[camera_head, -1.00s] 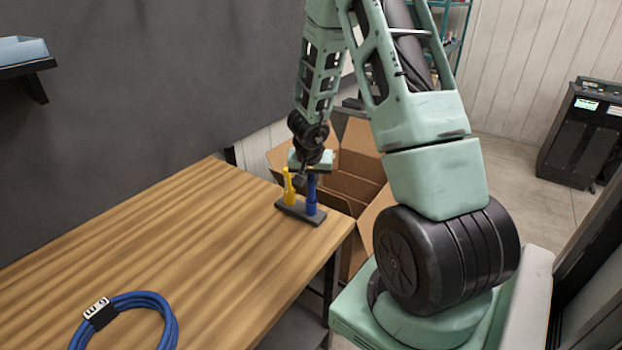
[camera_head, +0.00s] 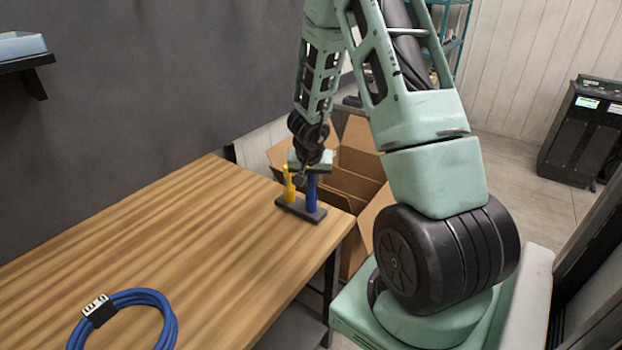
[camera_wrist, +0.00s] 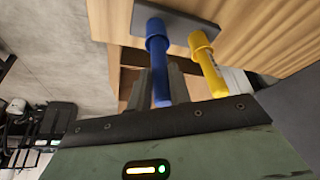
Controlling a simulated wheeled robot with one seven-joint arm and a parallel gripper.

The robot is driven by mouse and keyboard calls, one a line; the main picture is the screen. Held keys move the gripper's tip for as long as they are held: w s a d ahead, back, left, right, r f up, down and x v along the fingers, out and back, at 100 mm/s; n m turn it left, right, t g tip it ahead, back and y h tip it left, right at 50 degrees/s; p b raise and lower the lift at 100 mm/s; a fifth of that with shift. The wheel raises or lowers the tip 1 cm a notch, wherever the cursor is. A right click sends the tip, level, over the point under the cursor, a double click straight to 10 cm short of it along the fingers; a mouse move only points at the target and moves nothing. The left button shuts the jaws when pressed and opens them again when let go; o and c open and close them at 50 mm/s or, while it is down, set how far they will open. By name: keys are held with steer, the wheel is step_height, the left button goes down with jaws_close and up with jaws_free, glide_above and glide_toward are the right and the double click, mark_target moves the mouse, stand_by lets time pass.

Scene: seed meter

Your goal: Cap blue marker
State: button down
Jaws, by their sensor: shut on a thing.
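The blue marker (camera_head: 311,195) stands upright in a dark holder (camera_head: 300,209) near the table's far right corner. A yellow marker (camera_head: 289,188) stands beside it, to the left. In the wrist view the blue marker (camera_wrist: 157,50) has a wider collar near the holder (camera_wrist: 178,19), and the yellow marker (camera_wrist: 207,62) is at its right. My gripper (camera_head: 308,172) points down over the holder. Its fingers (camera_wrist: 163,88) are shut on the blue marker's upper part. I cannot tell where cap and body meet; the fingers partly hide this.
A coiled blue cable (camera_head: 165,318) lies at the front of the wooden table (camera_head: 190,235). The table's middle is clear. An open cardboard box (camera_head: 368,192) is just beyond the table's right edge. A dark wall borders the table's back.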

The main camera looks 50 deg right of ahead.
steer(key=shift+f+b, duration=0.6)
steer(key=shift+f, duration=0.1)
stand_by(0.6)
steer(key=c, duration=1.2)
jaws_free()
steer(key=shift+r, duration=0.1)
steer(key=p+v, duration=1.1)
steer(key=v, duration=0.6)
steer(key=shift+r, duration=0.15)
